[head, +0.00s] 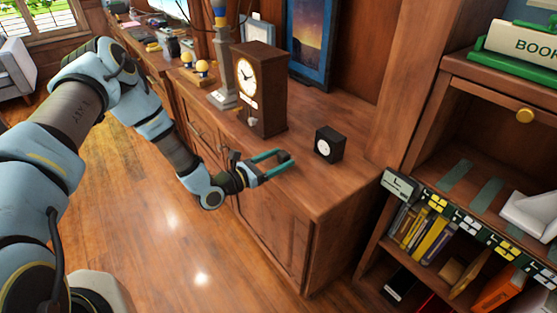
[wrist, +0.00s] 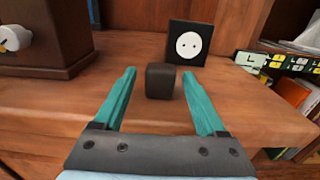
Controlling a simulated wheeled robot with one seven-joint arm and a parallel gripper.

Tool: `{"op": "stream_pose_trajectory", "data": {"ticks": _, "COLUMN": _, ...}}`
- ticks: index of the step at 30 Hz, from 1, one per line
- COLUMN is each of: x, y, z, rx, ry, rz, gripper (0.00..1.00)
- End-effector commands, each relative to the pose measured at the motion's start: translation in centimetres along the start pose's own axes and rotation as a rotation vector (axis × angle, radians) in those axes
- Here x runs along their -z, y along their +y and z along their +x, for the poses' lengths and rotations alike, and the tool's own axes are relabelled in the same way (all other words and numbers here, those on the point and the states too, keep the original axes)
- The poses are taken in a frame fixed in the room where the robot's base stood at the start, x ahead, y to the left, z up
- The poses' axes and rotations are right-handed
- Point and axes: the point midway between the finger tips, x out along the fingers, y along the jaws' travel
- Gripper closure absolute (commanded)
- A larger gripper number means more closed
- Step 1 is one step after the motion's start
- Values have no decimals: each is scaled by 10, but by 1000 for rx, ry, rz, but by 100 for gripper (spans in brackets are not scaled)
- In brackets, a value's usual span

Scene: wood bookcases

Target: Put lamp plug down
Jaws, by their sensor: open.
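A small dark block, which looks like the lamp plug (wrist: 160,82), sits on the wooden cabinet top (wrist: 235,95) in the wrist view. My gripper (wrist: 158,74) is open, with one teal finger on each side of the plug and a visible gap to both. A black box with a round white two-hole face, like a socket (wrist: 187,45), stands behind the plug. It also shows in the head view (head: 329,145), right of my gripper.
A wooden clock (head: 259,88) stands behind my gripper, with a grey column-like object (head: 223,60) left of it. A framed picture (head: 309,40) leans at the back. A bookcase with books (head: 425,235) is at right.

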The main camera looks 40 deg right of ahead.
Motion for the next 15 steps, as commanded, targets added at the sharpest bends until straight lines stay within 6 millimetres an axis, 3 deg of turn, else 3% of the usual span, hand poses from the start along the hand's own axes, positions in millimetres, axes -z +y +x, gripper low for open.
{"op": "stream_pose_trajectory", "data": {"ticks": 2, "x": -15, "y": 0, "z": 1, "rx": 2, "ry": 0, "rz": 3, "gripper": 26}}
{"op": "stream_pose_trajectory", "data": {"ticks": 4, "x": -5, "y": 2, "z": -15, "rx": -2, "ry": 3, "rz": 0, "gripper": 26}}
{"op": "stream_pose_trajectory", "data": {"ticks": 15, "x": -5, "y": 1, "z": -93, "rx": -3, "ry": 1, "rz": 0, "gripper": 26}}
